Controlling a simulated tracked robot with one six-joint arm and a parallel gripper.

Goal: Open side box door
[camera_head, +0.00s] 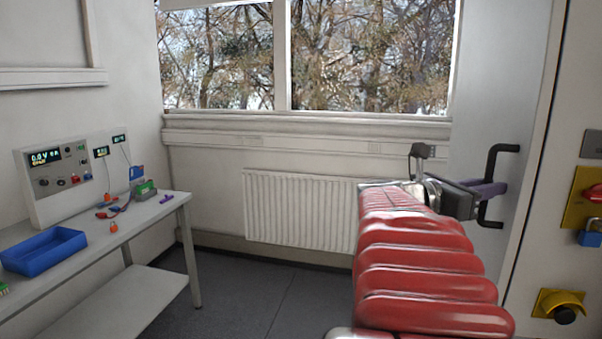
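The side box door (500,60) is the tall pale panel at the right of the head view. A black bar handle (504,148) stands out from it, with its upper and lower bends showing. My gripper (488,190) is at the end of my red, ribbed arm, level with the middle of the handle. Its purple fingers overlap the handle's upright bar in the picture. The grey gripper body hides part of this area, so I cannot tell whether the fingers are closed on the bar. I see no clear gap showing the door ajar.
A white radiator (300,212) stands behind. A bench (100,262) with a blue tray (45,250) is left. Floor between is clear.

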